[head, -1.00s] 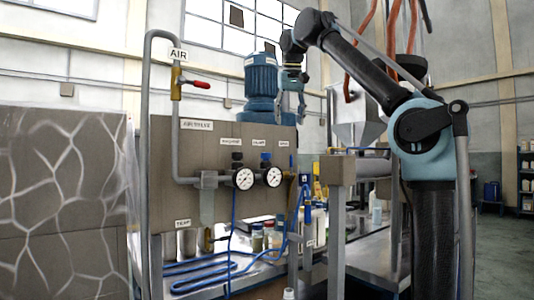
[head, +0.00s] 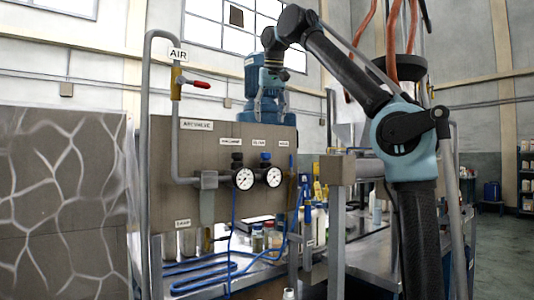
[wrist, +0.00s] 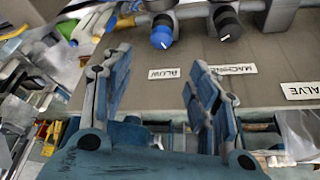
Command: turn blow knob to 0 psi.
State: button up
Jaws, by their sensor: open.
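The blue blow knob (head: 265,157) sits on top of the right-hand pressure gauge (head: 273,177) on the brown panel. In the wrist view the blue knob (wrist: 162,37) shows at the top with a white pointer mark, beyond the BLOW label (wrist: 164,73). My gripper (head: 270,113) is above the knob in the head view, apart from it. In the wrist view my gripper (wrist: 158,75) is open and empty, its two fingers spread either side of the label. The gauge reading is too small to tell.
The black machine knob (wrist: 228,25) is close beside the blue one, on the left-hand gauge (head: 243,179). A grey air pipe (head: 148,160) with a red-handled valve (head: 198,84) stands left. Blue hoses (head: 205,270) and bottles (head: 257,238) are below.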

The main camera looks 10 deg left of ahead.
aim_at(266, 157)
jog(key=x, duration=1.3)
jog(key=shift+f, duration=0.15)
jog(key=c, duration=1.1)
